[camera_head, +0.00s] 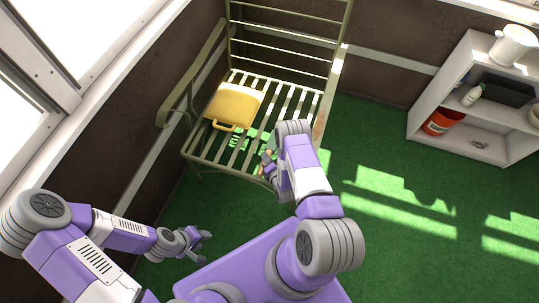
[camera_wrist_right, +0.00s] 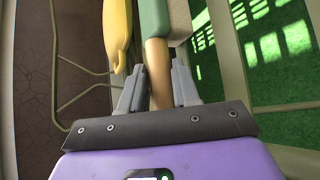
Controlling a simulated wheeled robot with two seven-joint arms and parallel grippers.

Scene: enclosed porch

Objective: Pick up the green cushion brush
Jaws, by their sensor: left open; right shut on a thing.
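The green cushion brush (camera_wrist_right: 154,18) shows in the right wrist view, with a green body, a tan wooden handle and a pale bristle block on its right side. My right gripper (camera_wrist_right: 158,78) is shut on the handle, one finger on each side. In the head view this gripper (camera_head: 267,163) is over the front part of the slatted bench, and my arm hides most of the brush. Whether the brush touches the slats cannot be told.
A yellow cushion with a handle loop (camera_head: 234,103) lies on the metal bench (camera_head: 283,92), left of my right gripper. A white shelf (camera_head: 437,93) at the right holds a red pot (camera_head: 441,122), a bottle (camera_head: 472,95) and a white jug (camera_head: 513,44). The green floor between is clear.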

